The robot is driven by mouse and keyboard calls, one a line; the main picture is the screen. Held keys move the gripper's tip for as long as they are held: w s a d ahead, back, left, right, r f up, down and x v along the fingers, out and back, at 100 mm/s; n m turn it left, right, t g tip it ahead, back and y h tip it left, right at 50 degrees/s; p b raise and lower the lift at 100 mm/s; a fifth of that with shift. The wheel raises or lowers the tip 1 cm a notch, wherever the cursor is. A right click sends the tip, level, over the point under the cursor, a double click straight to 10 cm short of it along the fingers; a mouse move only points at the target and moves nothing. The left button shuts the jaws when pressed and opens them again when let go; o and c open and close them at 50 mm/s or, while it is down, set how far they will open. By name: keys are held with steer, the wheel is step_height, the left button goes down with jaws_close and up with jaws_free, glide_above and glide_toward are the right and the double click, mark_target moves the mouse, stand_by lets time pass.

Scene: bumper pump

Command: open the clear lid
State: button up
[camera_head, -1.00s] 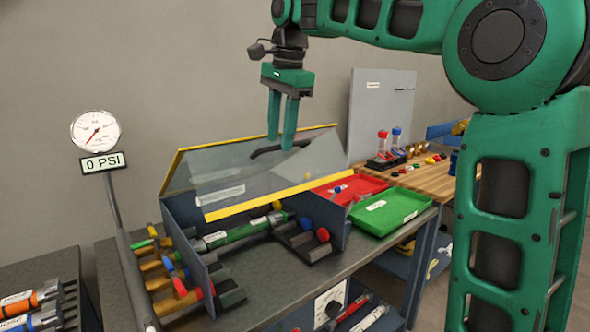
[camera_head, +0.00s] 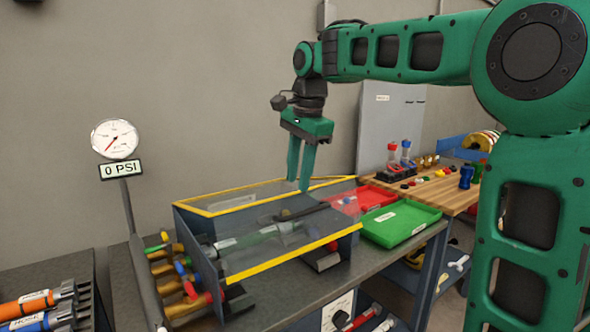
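The clear lid (camera_head: 262,228) has yellow edges and lies low over the blue-grey box (camera_head: 196,232), with the contents showing through it. A dark handle (camera_head: 302,212) sits on the lid. My gripper (camera_head: 297,187) points down above the lid near the handle. Its two fingers show a gap between them with nothing held. The fingertips look slightly above the handle; I cannot tell for certain whether they touch it.
A pressure gauge (camera_head: 115,139) reading 0 PSI stands at the left. A green tray (camera_head: 400,225) and a red tray (camera_head: 372,197) sit right of the box. A wooden bench (camera_head: 455,192) with small parts is behind them. Orange and blue cylinders lie at lower left.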

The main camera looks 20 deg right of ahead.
step_height(320, 180, up, 13)
steer(key=w, duration=0.2)
steer(key=shift+a+f, duration=0.2)
steer(key=shift+a, duration=0.2)
stand_by(1.1)
steer(key=shift+s, duration=0.1)
stand_by(0.5)
